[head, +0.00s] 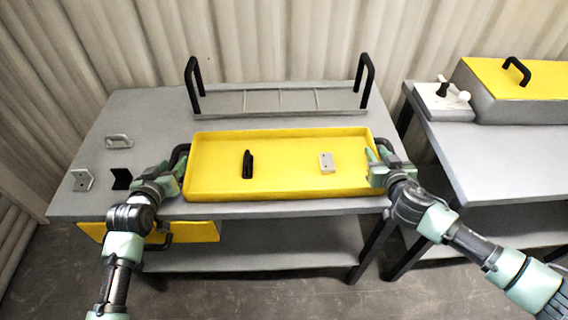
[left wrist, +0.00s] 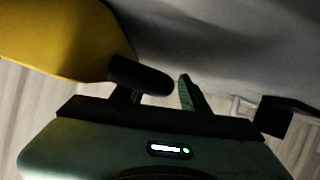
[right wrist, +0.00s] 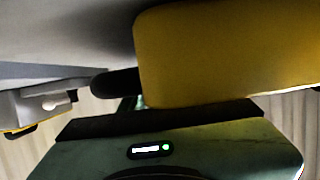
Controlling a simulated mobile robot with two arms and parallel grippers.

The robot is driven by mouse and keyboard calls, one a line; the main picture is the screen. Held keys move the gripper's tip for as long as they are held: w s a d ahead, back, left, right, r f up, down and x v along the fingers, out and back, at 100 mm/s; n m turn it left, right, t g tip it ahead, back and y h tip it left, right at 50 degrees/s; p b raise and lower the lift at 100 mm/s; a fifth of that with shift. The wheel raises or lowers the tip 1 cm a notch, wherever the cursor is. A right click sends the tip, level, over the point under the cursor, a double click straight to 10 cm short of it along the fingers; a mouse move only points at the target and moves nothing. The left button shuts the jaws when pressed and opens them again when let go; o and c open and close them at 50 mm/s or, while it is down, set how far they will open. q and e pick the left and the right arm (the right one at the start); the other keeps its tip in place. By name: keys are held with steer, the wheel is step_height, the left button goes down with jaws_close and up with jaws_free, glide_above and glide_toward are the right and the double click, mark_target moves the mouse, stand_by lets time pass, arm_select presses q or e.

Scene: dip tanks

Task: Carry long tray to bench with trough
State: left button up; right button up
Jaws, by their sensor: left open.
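The long yellow tray (head: 290,185) lies flat on the left bench (head: 135,190), with a black block (head: 248,164) and a pale block (head: 326,162) in it. My left gripper (head: 168,178) is open at the tray's left end. In the left wrist view the tray's black handle (left wrist: 143,76) is beside its green finger. My right gripper (head: 380,164) is at the tray's right end. In the right wrist view a black handle (right wrist: 115,83) shows beside the tray, and the fingers are mostly hidden. A grey, trough-like box with a yellow top (head: 520,82) stands on the right bench (head: 480,160).
A grey rack with two tall black handles (head: 275,101) stands behind the tray. Small brackets (head: 80,180) and a pale handle (head: 119,141) lie at left. A switch box (head: 442,101) stands on the right bench. A gap separates the benches; the right bench's front is clear.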

arm_select(q)
steer(key=shift+w, duration=0.15)
arm_select(e)
steer(key=shift+w, duration=0.1)
arm_select(q)
steer(key=c, duration=0.5)
arm_select(e)
steer(key=c, duration=0.5)
arm_select(q)
jaws_close()
arm_select(e)
jaws_close()
arm_select(q)
steer(key=shift+f, duration=0.1)
